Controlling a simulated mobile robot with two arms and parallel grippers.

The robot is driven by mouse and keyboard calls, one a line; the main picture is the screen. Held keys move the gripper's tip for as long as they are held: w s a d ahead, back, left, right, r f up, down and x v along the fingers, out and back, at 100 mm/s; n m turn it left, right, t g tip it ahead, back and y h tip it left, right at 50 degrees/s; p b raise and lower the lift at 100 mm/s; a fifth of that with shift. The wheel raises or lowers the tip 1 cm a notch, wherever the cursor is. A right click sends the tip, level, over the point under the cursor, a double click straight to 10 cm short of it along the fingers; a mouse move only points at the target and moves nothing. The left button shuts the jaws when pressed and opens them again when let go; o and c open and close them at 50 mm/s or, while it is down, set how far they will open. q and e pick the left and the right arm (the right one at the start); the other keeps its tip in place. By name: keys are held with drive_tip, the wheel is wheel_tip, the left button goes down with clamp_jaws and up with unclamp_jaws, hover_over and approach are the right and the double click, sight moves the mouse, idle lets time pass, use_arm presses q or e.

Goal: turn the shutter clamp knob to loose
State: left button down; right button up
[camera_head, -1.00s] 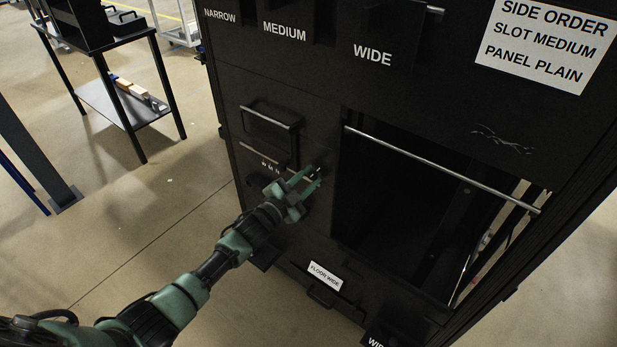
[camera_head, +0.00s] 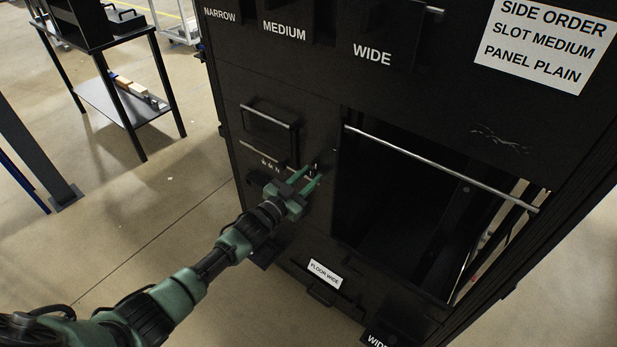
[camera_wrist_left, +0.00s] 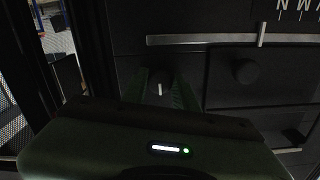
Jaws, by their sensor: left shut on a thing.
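My left gripper (camera_head: 306,183) reaches the front of the black rack cabinet (camera_head: 400,215), just left of its large opening. In the left wrist view the gripper (camera_wrist_left: 160,90) has one finger on each side of a small dark round knob (camera_wrist_left: 159,77) with a short white mark, and is shut on it. The knob's lower part is hidden behind the gripper body. I cannot read any loose or tight label by it. In the head view the fingers and dark surface make the knob hard to make out. My right gripper is not in view.
A second dark knob (camera_wrist_left: 246,71) sits beside a slot with a silver rail (camera_wrist_left: 200,39). A silver bar (camera_head: 440,168) crosses the opening. A label reading FLOOR WIDE (camera_head: 325,274) is below. A black table (camera_head: 110,60) stands at the back left.

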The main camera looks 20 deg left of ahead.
use_arm(q)
drive_tip(key=shift+f, duration=0.15)
drive_tip(key=c, duration=1.1)
unclamp_jaws()
drive_tip(key=shift+s, duration=0.1)
drive_tip(key=v, duration=0.7)
drive_tip(key=shift+s+a+b, duration=0.15)
drive_tip(key=shift+s+b, duration=0.15)
drive_tip(key=shift+b, duration=0.05)
